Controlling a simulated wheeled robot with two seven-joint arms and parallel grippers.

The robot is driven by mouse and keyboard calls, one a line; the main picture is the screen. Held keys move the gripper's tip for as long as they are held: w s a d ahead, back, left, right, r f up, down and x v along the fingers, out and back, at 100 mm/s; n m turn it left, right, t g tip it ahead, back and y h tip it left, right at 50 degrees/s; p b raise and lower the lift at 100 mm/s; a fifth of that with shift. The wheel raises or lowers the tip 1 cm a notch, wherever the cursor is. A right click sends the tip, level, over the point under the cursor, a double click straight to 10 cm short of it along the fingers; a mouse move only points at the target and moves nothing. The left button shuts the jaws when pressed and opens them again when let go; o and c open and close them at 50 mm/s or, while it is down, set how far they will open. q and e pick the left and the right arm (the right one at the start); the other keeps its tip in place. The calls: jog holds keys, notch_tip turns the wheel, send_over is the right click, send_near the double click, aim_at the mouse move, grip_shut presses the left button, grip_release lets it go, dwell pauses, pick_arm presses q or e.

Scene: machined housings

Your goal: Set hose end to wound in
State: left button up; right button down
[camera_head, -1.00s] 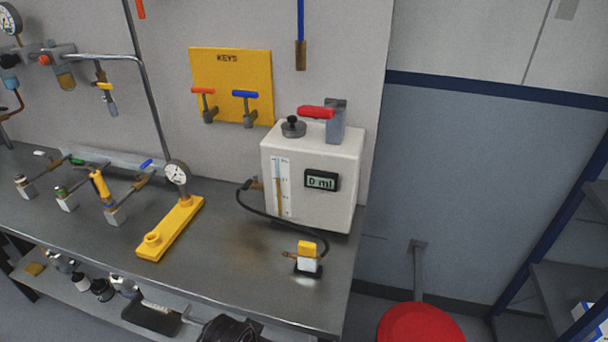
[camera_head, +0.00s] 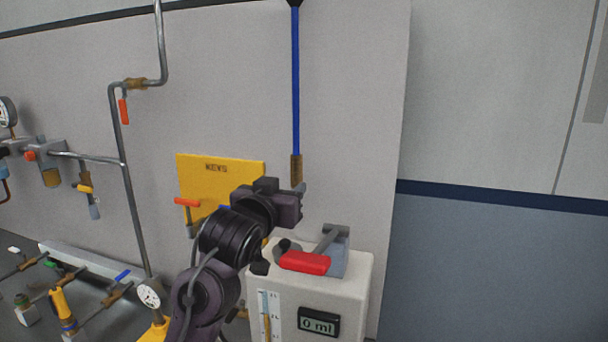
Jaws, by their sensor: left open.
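A blue hose (camera_head: 296,80) hangs straight down in front of the grey wall panel. Its brass hose end (camera_head: 296,168) points downward. My left gripper (camera_head: 301,192) is open, reaching in from below, close beneath the brass end. Whether its fingers touch the brass end I cannot tell. The left arm hides part of the yellow key board and the left side of the white box. My right gripper is not in view.
Below the gripper stands a white box (camera_head: 350,292) with a 0 ml display (camera_head: 318,321) and a red-handled lever (camera_head: 305,262) on top. The yellow KEYS board (camera_head: 215,180) is left. Pipes and valves (camera_head: 122,140) fill the far left. The wall to the right is clear.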

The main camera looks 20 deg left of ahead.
aim_at(294, 169)
pick_arm(q)
jog(key=shift+w+r, duration=0.15)
jog(key=shift+r, duration=0.7)
jog(key=shift+w+r+p, duration=0.15)
jog(key=shift+r+p, duration=0.1)
jog(key=shift+p, duration=0.05)
jog(key=shift+w+r+p, duration=0.15)
jog(key=shift+w+p, duration=0.4)
jog(key=shift+w, duration=0.65)
jog(key=w, duration=0.1)
jog(key=w+p, duration=0.1)
jog(key=w, duration=0.1)
jog(key=shift+w+d+f, duration=0.1)
jog(key=shift+w+f, duration=0.1)
jog(key=shift+w, duration=0.1)
jog(key=shift+w+f, duration=0.1)
jog(key=shift+w, duration=0.15)
grip_shut()
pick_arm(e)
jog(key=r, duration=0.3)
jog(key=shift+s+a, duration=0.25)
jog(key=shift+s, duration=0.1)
